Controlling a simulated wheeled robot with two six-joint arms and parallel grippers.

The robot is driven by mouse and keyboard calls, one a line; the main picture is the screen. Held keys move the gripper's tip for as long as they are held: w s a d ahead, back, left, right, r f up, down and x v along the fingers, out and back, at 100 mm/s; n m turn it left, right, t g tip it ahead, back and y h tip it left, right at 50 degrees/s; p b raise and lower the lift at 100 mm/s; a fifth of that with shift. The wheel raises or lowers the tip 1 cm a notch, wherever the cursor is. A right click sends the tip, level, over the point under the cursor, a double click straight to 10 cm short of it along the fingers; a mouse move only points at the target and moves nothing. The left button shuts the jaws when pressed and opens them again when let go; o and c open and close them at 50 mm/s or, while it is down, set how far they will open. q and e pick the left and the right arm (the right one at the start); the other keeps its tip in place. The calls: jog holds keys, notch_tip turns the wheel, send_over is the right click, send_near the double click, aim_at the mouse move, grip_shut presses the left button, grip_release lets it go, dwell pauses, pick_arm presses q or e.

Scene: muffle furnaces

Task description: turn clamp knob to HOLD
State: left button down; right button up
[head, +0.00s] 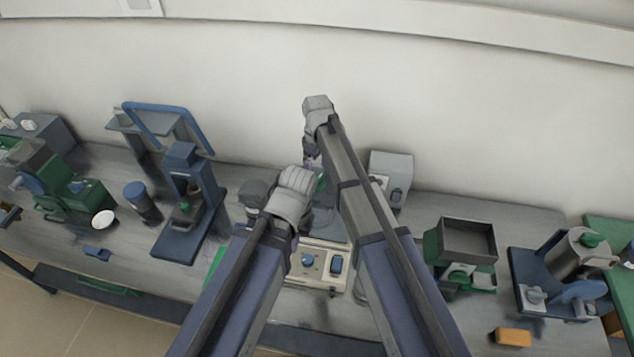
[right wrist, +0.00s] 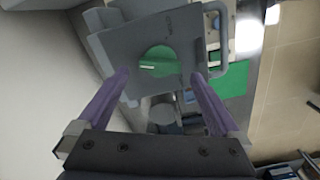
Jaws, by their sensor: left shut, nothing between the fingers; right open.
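The clamp knob (right wrist: 158,62) is a round green knob with a raised grip bar and a white mark pointing left. It sits on a grey plate (right wrist: 120,45) with small lettering too blurred to read. My right gripper (right wrist: 160,80) is open, its two purple fingers on either side of the knob and apart from it. In the head view my right gripper (head: 312,150) hangs down at the bench's back, mostly hidden by its arm; a bit of green (head: 320,181) shows below it. My left gripper (head: 254,193) is shut and empty, lower and to the left, its fingertips hard to see.
A cream control panel (head: 318,265) with a blue knob and a switch stands in front, between my arms. A grey box (head: 391,172) is behind my right arm. A blue press (head: 187,200) stands left; a dark open tray (head: 467,240) on a green device stands right. The wall is close behind.

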aim_at(317, 179)
jog(key=shift+f+b, duration=0.95)
jog(key=shift+f, duration=0.6)
pick_arm(q)
notch_tip(317, 179, down, 3)
pick_arm(e)
jog(key=shift+r, duration=0.1)
jog(key=shift+c, duration=0.2)
jog(key=c, duration=1.3)
